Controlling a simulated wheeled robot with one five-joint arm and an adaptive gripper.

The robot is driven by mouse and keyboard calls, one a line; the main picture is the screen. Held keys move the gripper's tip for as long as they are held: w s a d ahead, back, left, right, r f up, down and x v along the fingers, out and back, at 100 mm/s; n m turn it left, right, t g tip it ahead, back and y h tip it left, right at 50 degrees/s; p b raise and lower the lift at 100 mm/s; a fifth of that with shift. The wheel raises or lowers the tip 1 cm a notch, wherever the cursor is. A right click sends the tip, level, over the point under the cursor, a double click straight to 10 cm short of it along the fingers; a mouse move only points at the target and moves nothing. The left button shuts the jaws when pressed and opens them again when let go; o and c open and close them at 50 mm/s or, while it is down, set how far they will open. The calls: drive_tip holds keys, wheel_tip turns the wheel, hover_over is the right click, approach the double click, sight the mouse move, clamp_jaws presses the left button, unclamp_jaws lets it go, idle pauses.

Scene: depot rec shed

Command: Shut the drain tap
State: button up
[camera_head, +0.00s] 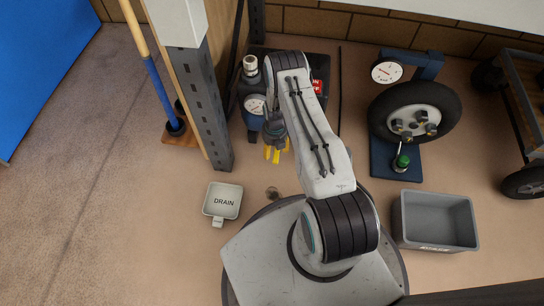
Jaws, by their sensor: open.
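My gripper (276,154) hangs below my folded arm, its yellow fingers apart and pointing down. They look empty. A dark blue-grey unit with a round gauge (255,104) and a pale-topped knob (250,66) stands just behind and left of the gripper, partly covered by my arm. I cannot make out the drain tap; it may be hidden behind my arm or gripper. A pale square tray marked DRAIN (222,212) lies in front of the unit, left of my base. A small brownish round spot (272,193) lies between the tray and my arm.
A grey post (212,105) rises left of the unit, with a blue-and-yellow pole (155,75) beyond it. On the right stand a wheel with a gauge stand (388,71), a grey bin (437,245) and a cart (526,100). The floor at left is clear.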

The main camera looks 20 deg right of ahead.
sight(274, 158)
drive_tip(key=shift+f+b, duration=1.35)
drive_tip(key=shift+f, duration=2.1)
drive_tip(key=shift+c, duration=0.4)
clamp_jaws()
